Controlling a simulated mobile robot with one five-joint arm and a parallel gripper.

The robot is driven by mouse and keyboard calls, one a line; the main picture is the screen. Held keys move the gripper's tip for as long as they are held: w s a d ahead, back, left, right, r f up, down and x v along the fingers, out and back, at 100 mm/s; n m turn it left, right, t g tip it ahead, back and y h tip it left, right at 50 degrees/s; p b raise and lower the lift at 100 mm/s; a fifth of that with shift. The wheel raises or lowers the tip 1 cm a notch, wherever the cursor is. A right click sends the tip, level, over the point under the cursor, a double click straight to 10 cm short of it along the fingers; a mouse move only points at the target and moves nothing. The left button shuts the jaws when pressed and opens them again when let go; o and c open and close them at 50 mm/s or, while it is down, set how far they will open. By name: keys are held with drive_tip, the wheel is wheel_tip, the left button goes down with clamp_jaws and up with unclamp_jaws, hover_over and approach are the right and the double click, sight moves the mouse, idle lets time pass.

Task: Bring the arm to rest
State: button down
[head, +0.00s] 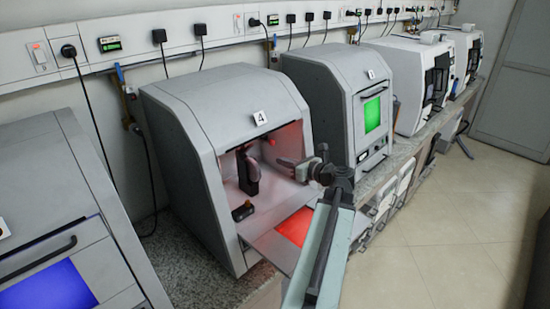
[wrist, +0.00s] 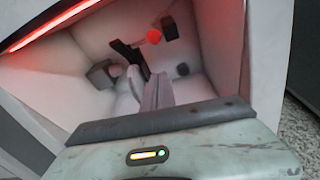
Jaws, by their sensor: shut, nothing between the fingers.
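My arm (head: 325,245) reaches up from the bottom of the head view toward the open grey machine marked 4 (head: 190,120). My gripper (head: 284,163) is shut and empty at the machine's opening, to the right of a dark upright part (head: 248,172) inside it and apart from it. In the wrist view the shut fingers (wrist: 150,85) point into the white, red-lit chamber (wrist: 215,50). Dark parts and a round red thing (wrist: 153,36) show beyond the fingers. The wrist body hides the lower part of that view.
A small dark block (head: 242,211) lies at the chamber's front left. The lowered front with a red screen (head: 295,227) is below my gripper. A machine with a green screen (head: 372,115) stands right, one with a blue screen (head: 48,288) left. Open floor (head: 440,250) lies right.

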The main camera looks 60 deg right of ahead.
drive_tip(key=v, duration=0.3)
drive_tip(key=p+v, duration=0.1)
drive_tip(key=v, duration=0.1)
drive_tip(key=shift+a+r, duration=0.1)
drive_tip(key=shift+r, duration=0.2)
